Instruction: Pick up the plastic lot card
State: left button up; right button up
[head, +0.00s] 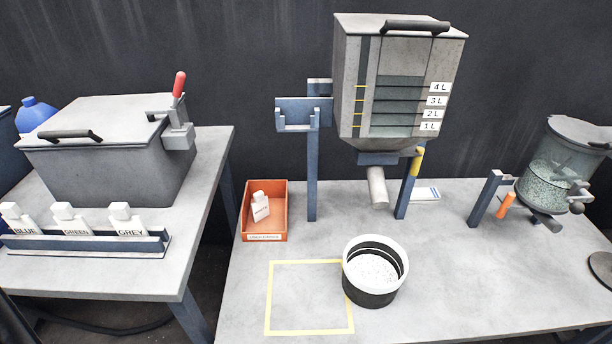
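Three white cards stand in a dark blue rack (90,246) on the left table. They read BLUE (20,222), GREEN (74,222) and GREY (128,222). Another white card (260,206) leans inside an orange bin (248,229) on the right table; its print is too small to read. I cannot tell from the labels which one is the plastic lot card. Neither of my grippers shows in the head view.
A lidded grey box (110,165) with a red-handled lever stands behind the rack. A grey hopper (350,90) with litre marks rises above the right table. A round tub of white granules (370,290) stands beside an empty yellow square (310,298). A gap separates the tables.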

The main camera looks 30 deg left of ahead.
aim_at(71, 224)
jog(key=u, duration=2.45)
jog(key=z, duration=0.5)
jog(key=k+j+z, duration=0.1)
jog(key=z, duration=0.9)
jog(key=k+z, duration=0.1)
jog(key=z, duration=0.4)
jog(key=u, duration=1.85)
